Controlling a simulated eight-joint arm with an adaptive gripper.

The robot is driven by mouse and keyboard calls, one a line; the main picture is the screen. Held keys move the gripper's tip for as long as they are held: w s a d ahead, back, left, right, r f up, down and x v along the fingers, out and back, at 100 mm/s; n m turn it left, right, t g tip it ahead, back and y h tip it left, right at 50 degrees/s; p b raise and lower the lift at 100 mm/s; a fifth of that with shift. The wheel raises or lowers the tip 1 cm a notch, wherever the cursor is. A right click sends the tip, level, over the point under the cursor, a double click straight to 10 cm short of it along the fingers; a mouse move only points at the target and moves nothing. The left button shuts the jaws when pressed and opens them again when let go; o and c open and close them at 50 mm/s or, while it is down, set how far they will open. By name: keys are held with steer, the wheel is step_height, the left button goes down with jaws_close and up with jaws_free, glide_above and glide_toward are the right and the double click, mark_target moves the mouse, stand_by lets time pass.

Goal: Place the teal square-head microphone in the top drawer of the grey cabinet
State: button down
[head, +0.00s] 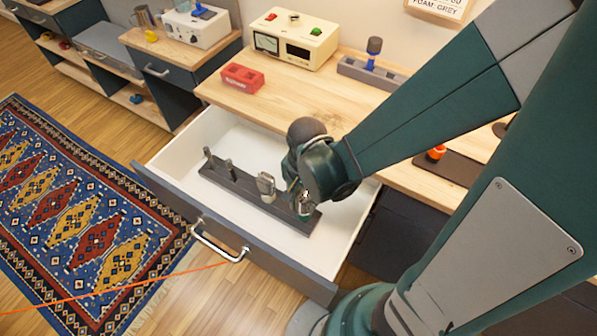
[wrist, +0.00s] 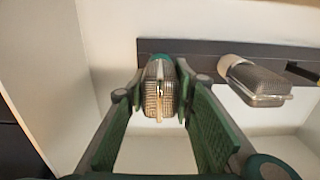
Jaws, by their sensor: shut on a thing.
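The teal square-head microphone (wrist: 159,88) has a teal band and a boxy mesh head. My gripper (wrist: 165,112) is shut on it, with one green finger on each side. In the head view my gripper (head: 303,205) is low over the right end of a dark rack (head: 222,178) inside the pulled-out drawer (head: 285,268), which has a white inside and a grey-blue front. The wrist view shows the microphone's teal end against the rack (wrist: 205,52); whether it is seated there I cannot tell. My wrist hides much of it in the head view.
A pale square-head microphone (wrist: 258,82) sits in the rack beside the held one; it also shows in the head view (head: 266,186). Dark pegs (head: 230,168) stand farther left.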

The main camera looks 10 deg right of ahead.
steer(key=shift+f+b, duration=0.55)
steer(key=shift+f, duration=0.1)
stand_by(0.3)
steer(key=c, duration=2)
jaws_free()
steer(key=shift+o, duration=0.2)
steer(key=shift+r, duration=0.15)
steer(key=shift+r+p, duration=0.55)
steer(key=shift+p, duration=0.15)
steer(key=shift+r+p, duration=1.9)
steer(key=shift+r, duration=4)
